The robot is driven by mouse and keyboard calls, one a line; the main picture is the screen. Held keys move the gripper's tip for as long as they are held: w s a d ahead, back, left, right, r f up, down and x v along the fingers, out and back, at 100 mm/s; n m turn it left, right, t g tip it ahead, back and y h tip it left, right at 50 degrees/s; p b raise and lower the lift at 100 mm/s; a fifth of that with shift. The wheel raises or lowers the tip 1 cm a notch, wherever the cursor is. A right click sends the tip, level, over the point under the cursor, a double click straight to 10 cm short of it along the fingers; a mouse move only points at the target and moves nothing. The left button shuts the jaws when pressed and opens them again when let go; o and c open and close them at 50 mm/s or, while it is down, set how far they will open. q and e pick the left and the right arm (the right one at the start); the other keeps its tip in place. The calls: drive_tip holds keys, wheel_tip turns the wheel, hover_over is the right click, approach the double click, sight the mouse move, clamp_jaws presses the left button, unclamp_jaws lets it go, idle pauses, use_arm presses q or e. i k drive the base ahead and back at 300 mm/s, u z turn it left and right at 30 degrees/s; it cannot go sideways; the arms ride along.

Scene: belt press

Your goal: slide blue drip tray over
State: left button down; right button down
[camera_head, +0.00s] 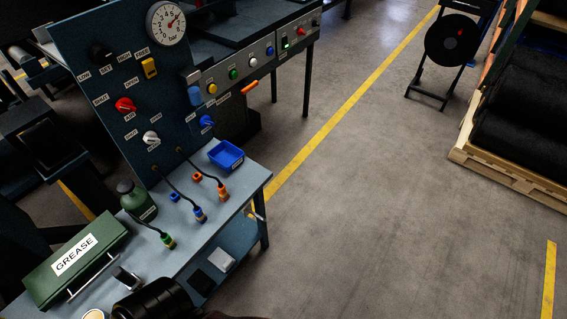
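The blue drip tray (226,155) is a small open rectangular tray with a label on its front. It sits on the far end of the grey-blue bench (191,243), near the bench's back right corner and below the control panel (120,75). It looks empty. Nothing touches it from above.
Cables with green, blue and orange plugs (222,193) lie in front of the tray. A green bottle (137,200), a green grease box (78,258) and a dark ribbed cylinder (150,299) stand nearer. Open floor (370,220) lies right of the bench.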

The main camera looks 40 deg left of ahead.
sight(225, 155)
drive_tip(key=z, duration=0.05)
drive_tip(key=i, duration=1.8)
drive_tip(key=u, duration=2.25)
